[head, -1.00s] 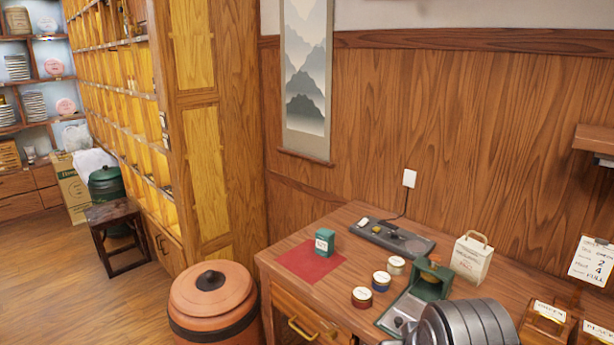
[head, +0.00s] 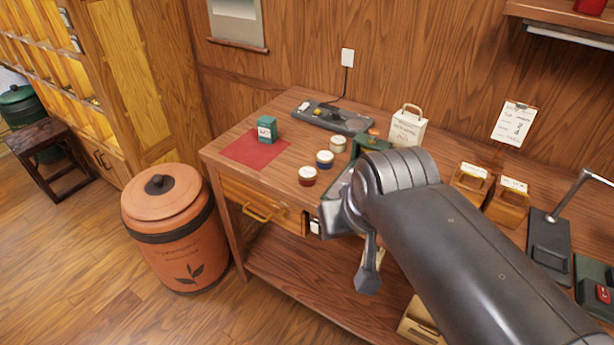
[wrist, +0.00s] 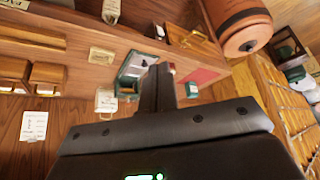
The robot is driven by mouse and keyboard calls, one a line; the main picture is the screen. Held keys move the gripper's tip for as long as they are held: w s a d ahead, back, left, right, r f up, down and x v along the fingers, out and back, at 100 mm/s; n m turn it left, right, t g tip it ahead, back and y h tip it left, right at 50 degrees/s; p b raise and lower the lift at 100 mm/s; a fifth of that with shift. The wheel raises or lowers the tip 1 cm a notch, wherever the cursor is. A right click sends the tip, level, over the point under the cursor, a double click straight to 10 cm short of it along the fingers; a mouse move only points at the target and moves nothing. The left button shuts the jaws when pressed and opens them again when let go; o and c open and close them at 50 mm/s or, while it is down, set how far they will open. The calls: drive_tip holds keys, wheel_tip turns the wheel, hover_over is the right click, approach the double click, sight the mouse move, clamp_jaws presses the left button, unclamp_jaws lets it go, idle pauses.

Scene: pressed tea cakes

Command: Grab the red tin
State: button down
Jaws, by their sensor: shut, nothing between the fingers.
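A small round tin with a red body and pale lid (head: 307,177) stands upright on the wooden table, near its front edge. A blue tin (head: 325,160) and a cream-topped tin (head: 338,145) stand behind it in a slanting row. My gripper (head: 368,280) hangs right of the red tin and nearer the camera, appearing in front of the table's edge, apart from the tin. In the wrist view my gripper (wrist: 160,68) has its fingers together with nothing between them. The fingers hide part of the table there, and I cannot clearly pick out the red tin.
A green box (head: 267,129) stands on a red mat (head: 240,152) left of the tins. A dark green device (head: 372,142) and a paper bag (head: 408,128) are to the right. A lidded clay bin (head: 170,235) stands left of the table. Another red object (head: 589,5) is cut off on the shelf.

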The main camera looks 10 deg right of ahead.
drive_tip(key=c, duration=2.1)
unclamp_jaws()
drive_tip(key=shift+c, duration=0.2)
drive_tip(key=o, duration=1.6)
drive_tip(key=m+g, duration=0.1)
drive_tip(key=m, duration=0.1)
hover_over(308, 172)
drive_tip(key=s+a, duration=0.1)
drive_tip(key=s, duration=0.3)
wheel_tip(308, 172, down, 10)
drive_tip(key=shift+h, duration=0.4)
drive_tip(key=x, duration=0.6)
drive_tip(key=shift+x, duration=2.7)
